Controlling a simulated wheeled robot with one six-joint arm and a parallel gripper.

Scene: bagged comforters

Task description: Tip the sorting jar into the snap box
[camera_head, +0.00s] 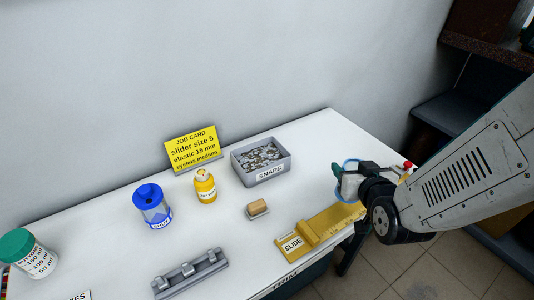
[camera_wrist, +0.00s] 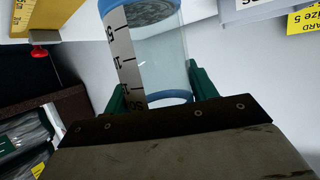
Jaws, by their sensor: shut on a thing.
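The sorting jar is a clear cylinder with blue bands and a scale strip, and it shows in the wrist view (camera_wrist: 160,50). Grey small pieces lie at its far end there. My gripper (camera_wrist: 158,90) is shut on the jar, with a green finger on each side. In the head view the jar (camera_head: 347,183) is at the right end of the table, partly hidden by my gripper (camera_head: 358,182). The snap box (camera_head: 270,178) is a grey open tray labelled SNAPS, filled with small grey pieces. It stands apart, left of my gripper.
A yellow job card (camera_head: 192,149), a yellow bottle (camera_head: 205,187) and a blue-lidded jar (camera_head: 152,207) stand left of the box. A tan block (camera_head: 258,208) and a yellow slide gauge (camera_head: 321,230) lie in front. A grey rack (camera_head: 190,275) is nearer.

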